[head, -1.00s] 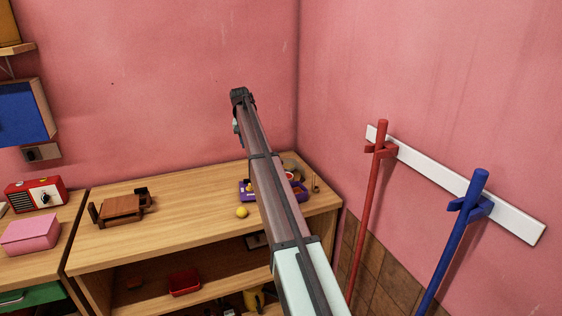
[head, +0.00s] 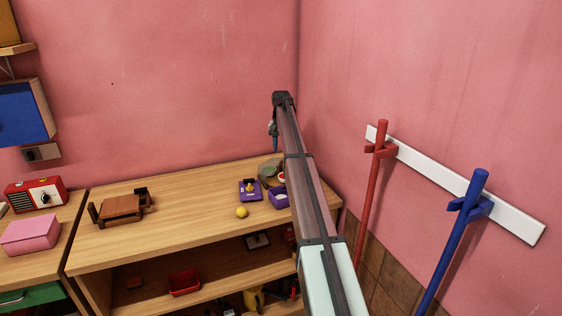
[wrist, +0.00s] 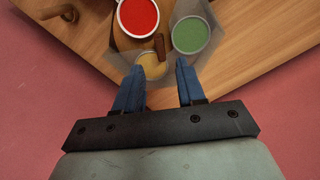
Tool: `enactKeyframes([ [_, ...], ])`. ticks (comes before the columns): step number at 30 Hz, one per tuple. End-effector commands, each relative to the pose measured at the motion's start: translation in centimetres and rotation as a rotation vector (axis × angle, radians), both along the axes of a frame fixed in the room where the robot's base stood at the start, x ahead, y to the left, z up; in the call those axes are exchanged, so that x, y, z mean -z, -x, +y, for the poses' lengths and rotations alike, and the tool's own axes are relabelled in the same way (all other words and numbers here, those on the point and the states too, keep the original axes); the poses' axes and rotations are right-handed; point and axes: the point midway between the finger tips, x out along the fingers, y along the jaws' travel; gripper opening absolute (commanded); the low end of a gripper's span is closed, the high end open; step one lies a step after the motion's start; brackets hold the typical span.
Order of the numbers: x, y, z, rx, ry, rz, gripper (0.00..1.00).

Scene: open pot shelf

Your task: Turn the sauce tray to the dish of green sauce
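In the wrist view the sauce tray holds a dish of red sauce (wrist: 138,16), a dish of green sauce (wrist: 191,35) and a dish of yellow sauce (wrist: 151,66). A short brown peg (wrist: 159,44) stands among them. My gripper (wrist: 160,70) is open, its blue fingers apart, with the yellow dish and the peg showing between and beyond the tips. I cannot tell its height above the tray. In the head view my gripper (head: 274,138) hangs near the back right of the shelf top; the tray's red dish (head: 282,176) is partly behind my arm.
On the wooden shelf top (head: 180,205) lie a purple tray (head: 250,190), a purple box (head: 278,198), a yellow ball (head: 241,212) and a brown wooden rack (head: 122,207). Pink walls close off the back and right. The top's middle is clear.

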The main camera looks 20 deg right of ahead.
Motion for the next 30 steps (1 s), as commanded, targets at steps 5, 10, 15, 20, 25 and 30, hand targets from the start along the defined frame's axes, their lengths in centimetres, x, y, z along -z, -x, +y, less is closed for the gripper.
enactKeyframes([
  [5, 3.2, 0.1, 0.0, 0.0, 0.0, 0.001, 0.39],
  [10, 5.2, 0.0, 0.0, 0.0, 0.0, 0.0, 0.39],
  [15, 6.4, 0.0, 0.0, -0.001, 0.0, 0.0, 0.39],
  [20, 6.7, 0.0, 0.0, -0.001, 0.0, 0.0, 0.39],
  [25, 6.7, 0.0, 0.0, -0.001, 0.001, -0.001, 0.39],
  [30, 6.7, 0.0, 0.0, 0.0, 0.001, -0.001, 0.27],
])
